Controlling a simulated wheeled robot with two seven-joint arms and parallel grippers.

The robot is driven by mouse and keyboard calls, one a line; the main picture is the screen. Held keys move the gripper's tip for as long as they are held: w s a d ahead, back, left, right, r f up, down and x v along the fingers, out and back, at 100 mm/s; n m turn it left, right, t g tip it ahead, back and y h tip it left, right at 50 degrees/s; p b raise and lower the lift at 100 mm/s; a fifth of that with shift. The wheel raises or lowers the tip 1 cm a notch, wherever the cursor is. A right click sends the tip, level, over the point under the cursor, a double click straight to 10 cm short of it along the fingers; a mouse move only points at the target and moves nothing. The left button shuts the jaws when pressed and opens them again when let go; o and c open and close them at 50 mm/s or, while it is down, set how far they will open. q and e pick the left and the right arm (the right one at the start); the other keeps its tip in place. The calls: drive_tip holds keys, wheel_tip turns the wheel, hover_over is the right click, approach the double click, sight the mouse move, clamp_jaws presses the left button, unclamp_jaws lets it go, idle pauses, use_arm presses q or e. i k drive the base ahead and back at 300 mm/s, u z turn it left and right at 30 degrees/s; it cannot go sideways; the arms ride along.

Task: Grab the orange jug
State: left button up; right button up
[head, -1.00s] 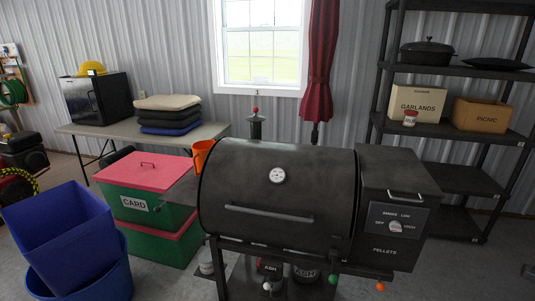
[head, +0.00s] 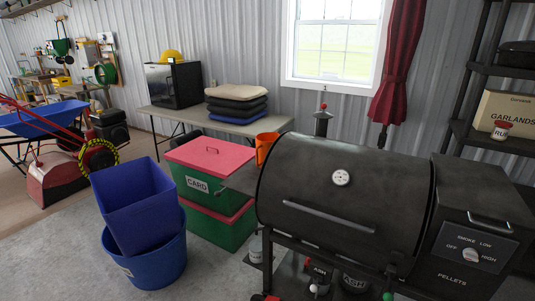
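The orange jug (head: 265,147) stands at the left end of the black pellet grill (head: 345,190), above a dark side shelf (head: 240,181). Only part of it shows; the grill barrel hides its right side. Neither of my grippers shows in the head view.
Red-topped green boxes (head: 209,155) marked CARD are stacked left of the grill. Blue bins (head: 145,262) stand in front of them. A folding table (head: 232,127) with stacked cushions (head: 237,103) is behind. Grey floor (head: 207,275) is open between bins and grill.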

sight(266, 153)
drive_tip(key=u, duration=0.3)
drive_tip(key=k, duration=0.45)
drive_tip(key=u, duration=0.65)
drive_tip(key=i, duration=1.1)
drive_tip(key=z, duration=1.3)
drive_tip(key=i, duration=0.85)
drive_tip(key=z, duration=0.85)
